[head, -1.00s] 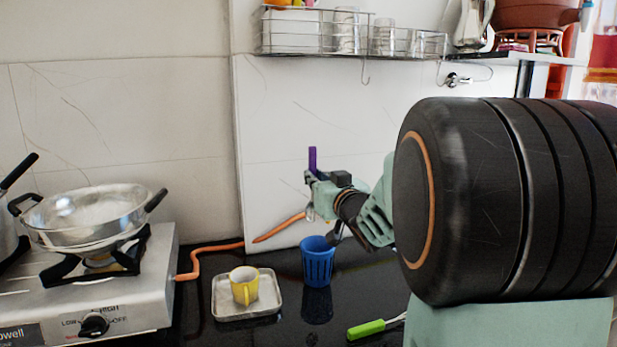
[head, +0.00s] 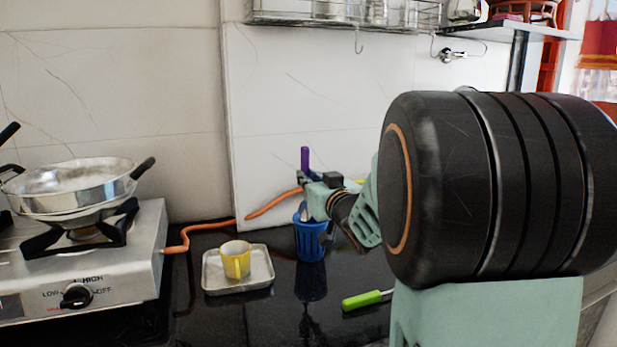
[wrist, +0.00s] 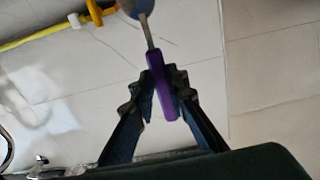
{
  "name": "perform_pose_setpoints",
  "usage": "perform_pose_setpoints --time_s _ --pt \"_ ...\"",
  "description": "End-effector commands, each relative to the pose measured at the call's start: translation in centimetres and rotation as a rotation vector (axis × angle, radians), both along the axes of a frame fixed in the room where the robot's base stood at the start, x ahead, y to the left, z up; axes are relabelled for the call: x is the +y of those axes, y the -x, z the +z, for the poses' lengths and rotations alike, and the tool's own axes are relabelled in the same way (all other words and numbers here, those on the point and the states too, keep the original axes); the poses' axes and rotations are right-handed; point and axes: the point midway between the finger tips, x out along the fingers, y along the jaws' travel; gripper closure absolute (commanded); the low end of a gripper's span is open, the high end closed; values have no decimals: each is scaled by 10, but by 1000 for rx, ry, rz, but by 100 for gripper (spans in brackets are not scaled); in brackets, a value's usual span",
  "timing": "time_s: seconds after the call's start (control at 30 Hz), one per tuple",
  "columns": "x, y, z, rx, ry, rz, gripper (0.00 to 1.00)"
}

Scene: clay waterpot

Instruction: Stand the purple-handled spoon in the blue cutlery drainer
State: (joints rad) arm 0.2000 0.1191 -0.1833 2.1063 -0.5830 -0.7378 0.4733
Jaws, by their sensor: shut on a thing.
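The purple-handled spoon (head: 305,158) is upright in the head view, purple handle on top. My gripper (head: 307,188) is shut on its handle. The blue cutlery drainer (head: 311,243) stands on the dark counter right below my gripper. The spoon's metal bowl (head: 304,214) shows at the drainer's mouth; I cannot tell how far inside it is. In the wrist view the purple handle (wrist: 160,85) lies between the two fingers of my gripper (wrist: 158,92), and its metal neck runs up to the top edge.
A yellow cup (head: 236,262) sits on a metal tray (head: 262,272) left of the drainer. A green-handled utensil (head: 366,300) lies at the front right. The stove (head: 130,262) with a pan (head: 75,188) is at left. An orange hose (head: 205,230) runs along the wall.

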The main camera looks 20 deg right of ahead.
Motion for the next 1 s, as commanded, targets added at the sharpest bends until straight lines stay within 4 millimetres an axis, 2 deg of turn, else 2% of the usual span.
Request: perform_pose_setpoints --time_s 0.03,0.53,0.7,1.0 --pt "0 0 -8 0 0 0 100" --pt "0 0 -47 0 0 1 100" --pt "0 0 -54 -1 0 1 100" --pt "0 0 -54 -1 0 1 100"
